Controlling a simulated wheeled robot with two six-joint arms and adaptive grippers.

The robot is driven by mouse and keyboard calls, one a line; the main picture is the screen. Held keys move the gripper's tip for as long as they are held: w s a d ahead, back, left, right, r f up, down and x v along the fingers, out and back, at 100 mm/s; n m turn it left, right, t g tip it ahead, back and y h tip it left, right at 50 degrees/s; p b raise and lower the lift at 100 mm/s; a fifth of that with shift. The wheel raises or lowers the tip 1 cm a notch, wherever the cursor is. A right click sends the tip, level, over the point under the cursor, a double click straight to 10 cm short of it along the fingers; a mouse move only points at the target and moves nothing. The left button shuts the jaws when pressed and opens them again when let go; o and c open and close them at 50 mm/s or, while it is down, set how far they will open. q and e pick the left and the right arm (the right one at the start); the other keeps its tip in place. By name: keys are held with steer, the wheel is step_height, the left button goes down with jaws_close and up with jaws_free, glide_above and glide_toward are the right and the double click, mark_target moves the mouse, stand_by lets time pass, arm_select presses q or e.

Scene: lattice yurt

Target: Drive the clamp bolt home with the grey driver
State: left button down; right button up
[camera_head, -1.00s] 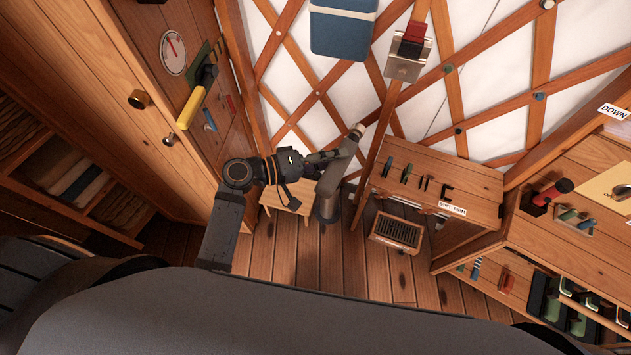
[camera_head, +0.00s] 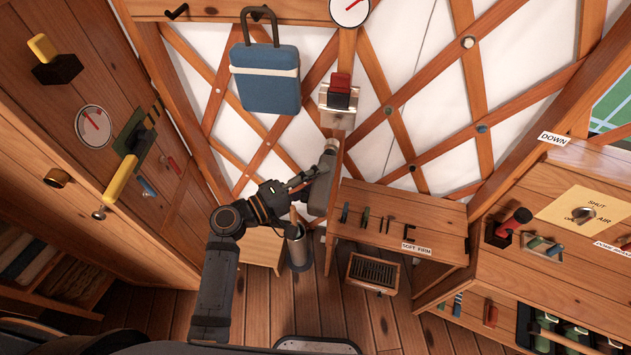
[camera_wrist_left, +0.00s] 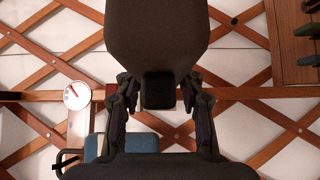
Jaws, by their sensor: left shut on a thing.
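My left gripper (camera_head: 308,190) is shut on the grey driver (camera_head: 321,190) and holds it nearly upright in the picture. The driver's pale, round tip end (camera_head: 330,147) points up, beside or in front of the wooden post. I cannot tell whether it touches anything. In the left wrist view the driver's dark body (camera_wrist_left: 157,40) fills the upper middle, and the fingers of my left gripper (camera_wrist_left: 157,95) lie on either side of it. I cannot pick out the clamp bolt with certainty; it may be hidden by the driver. My right gripper is not in view.
A small bench (camera_head: 440,208) with several hooked tools stands right of the driver. A metal bracket with a red block (camera_head: 340,88) is on the post above. A blue case (camera_head: 266,85) hangs left of it. A grey cylinder (camera_head: 299,250) stands below. A wooden cabinet (camera_head: 60,130) fills the left.

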mark_target(322, 154)
arm_select(q)
steer(key=shift+w+b, duration=0.3)
steer(key=shift+w, duration=0.65)
steer(key=w, duration=0.2)
steer(key=w+b, duration=0.1)
steer(key=shift+w+d, duration=0.4)
steer(key=shift+w, duration=0.35)
steer(key=shift+w+r, duration=0.1)
steer(key=shift+w, duration=0.05)
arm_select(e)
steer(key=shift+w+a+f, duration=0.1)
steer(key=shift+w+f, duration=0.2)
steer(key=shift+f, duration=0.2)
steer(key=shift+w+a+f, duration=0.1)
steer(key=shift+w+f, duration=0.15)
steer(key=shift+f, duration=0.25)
arm_select(q)
steer(key=shift+b, duration=0.3)
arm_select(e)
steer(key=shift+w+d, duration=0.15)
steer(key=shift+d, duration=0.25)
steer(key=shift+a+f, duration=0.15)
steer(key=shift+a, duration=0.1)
arm_select(q)
steer(key=shift+w+b, duration=0.35)
steer(key=shift+w, duration=0.1)
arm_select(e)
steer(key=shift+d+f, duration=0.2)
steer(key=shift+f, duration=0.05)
